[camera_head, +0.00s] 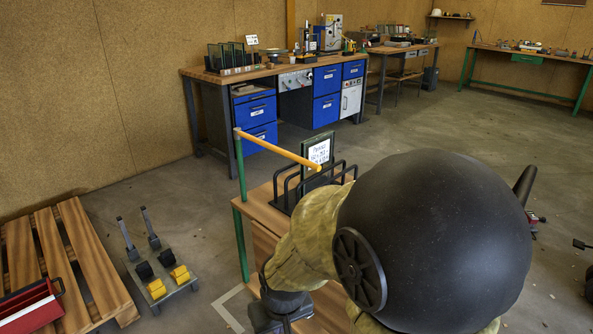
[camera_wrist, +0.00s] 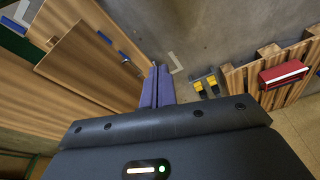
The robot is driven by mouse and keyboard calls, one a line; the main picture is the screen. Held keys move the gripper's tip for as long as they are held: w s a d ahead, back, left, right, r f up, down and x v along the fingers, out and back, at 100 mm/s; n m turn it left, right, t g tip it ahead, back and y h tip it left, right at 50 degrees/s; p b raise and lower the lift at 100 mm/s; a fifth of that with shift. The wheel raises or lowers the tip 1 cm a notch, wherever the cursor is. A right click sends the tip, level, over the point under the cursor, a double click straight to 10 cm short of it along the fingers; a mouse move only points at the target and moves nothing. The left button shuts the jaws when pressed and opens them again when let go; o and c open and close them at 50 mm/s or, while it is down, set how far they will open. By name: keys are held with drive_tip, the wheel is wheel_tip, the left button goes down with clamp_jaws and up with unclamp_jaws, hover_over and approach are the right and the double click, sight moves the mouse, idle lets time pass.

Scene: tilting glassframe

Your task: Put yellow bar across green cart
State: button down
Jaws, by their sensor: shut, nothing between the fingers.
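The yellow bar (camera_head: 278,150) is in the head view. Its left end meets the top of the cart's green post, and its right end is in front of a green frame with a white sign. I cannot tell if it is fixed at either end. The green cart (camera_head: 240,212) has green posts and wooden panels; its right part is hidden behind my arm. Its wooden panels (camera_wrist: 88,62) also show at the left of the wrist view, where the bar is not visible. My gripper (camera_wrist: 160,70) is shut and empty, beside the cart's wooden side.
A black rack (camera_head: 285,200) stands on the cart's top. A low dolly with yellow blocks (camera_head: 156,288) and a wooden pallet (camera_head: 75,255) with a red toolbox (camera_head: 30,308) are on the floor at left. Workbenches (camera_head: 262,72) line the back. Floor between cart and benches is clear.

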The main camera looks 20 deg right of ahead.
sight(304, 164)
drive_tip(key=w+d+r+n+g+h+p, duration=0.4)
drive_tip(key=w+d+r+n+h+p, duration=0.45)
drive_tip(key=n+h, duration=0.45)
drive_tip(key=w+a+r+n+t+h+p, duration=0.1)
drive_tip(key=w+a+r+n+t+h, duration=0.1)
drive_tip(key=w, duration=0.5)
drive_tip(key=w+a+r+n+t+h+p, duration=0.2)
drive_tip(key=w+r+n+t+h, duration=0.2)
drive_tip(key=w+n+t, duration=0.2)
drive_tip(key=shift+w+a+n, duration=0.2)
drive_tip(key=shift+w+n, duration=0.3)
drive_tip(key=shift+w, duration=0.15)
drive_tip(key=shift+d, duration=0.15)
drive_tip(key=x, duration=1.3)
drive_tip(key=shift+w+d+r, duration=0.2)
drive_tip(key=shift+w+d, duration=0.05)
